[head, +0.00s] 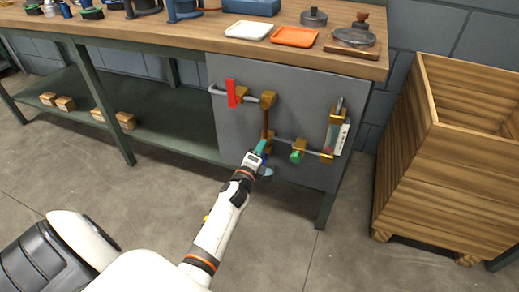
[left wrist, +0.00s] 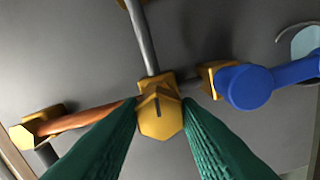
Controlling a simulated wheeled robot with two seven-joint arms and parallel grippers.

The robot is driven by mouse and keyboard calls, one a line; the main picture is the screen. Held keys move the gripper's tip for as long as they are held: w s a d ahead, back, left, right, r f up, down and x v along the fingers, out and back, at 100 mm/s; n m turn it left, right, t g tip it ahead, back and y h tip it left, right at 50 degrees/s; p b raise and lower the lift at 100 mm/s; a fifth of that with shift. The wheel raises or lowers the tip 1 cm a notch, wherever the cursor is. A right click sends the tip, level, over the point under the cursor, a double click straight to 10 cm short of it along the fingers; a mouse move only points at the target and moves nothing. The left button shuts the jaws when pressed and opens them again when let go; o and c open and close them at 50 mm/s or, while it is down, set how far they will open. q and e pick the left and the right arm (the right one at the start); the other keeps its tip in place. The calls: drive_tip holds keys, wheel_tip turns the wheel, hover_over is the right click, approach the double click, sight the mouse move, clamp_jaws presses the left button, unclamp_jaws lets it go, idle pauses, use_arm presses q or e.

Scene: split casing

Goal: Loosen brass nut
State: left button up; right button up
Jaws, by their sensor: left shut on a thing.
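A brass hex nut (left wrist: 162,122) with a dark mark sits where a grey pipe (left wrist: 144,40) and a copper pipe (left wrist: 85,117) meet, in the middle of the left wrist view. My left gripper (left wrist: 160,103) has its green fingers on both sides of this nut and is shut on it. In the head view the left gripper (head: 262,147) reaches the lower middle of the grey panel (head: 228,130), and its fingers and wrist hide most of the nut there. My right gripper is not in view.
Close right of the nut is a blue handle (left wrist: 245,87) on a brass fitting. Another brass nut (left wrist: 36,127) ends the copper pipe. The panel also carries a red handle (head: 231,92) and a green knob (head: 296,157). A wooden crate (head: 440,165) stands at the right.

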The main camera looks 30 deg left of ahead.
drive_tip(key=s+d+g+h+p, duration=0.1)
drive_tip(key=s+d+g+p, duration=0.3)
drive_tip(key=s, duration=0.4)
use_arm(q)
drive_tip(key=shift+d+f+n+p, duration=0.1)
drive_tip(key=shift+n+p, duration=0.4)
drive_tip(key=shift+n, duration=4.05)
drive_tip(key=shift+f+n+p, duration=0.1)
drive_tip(key=shift+n+p, duration=0.35)
drive_tip(key=shift+n, duration=4.1)
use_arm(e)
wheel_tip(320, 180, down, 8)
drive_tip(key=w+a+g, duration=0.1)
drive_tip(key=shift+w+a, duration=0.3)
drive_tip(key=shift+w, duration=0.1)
use_arm(q)
drive_tip(key=o, duration=1)
drive_tip(key=shift+c, duration=0.2)
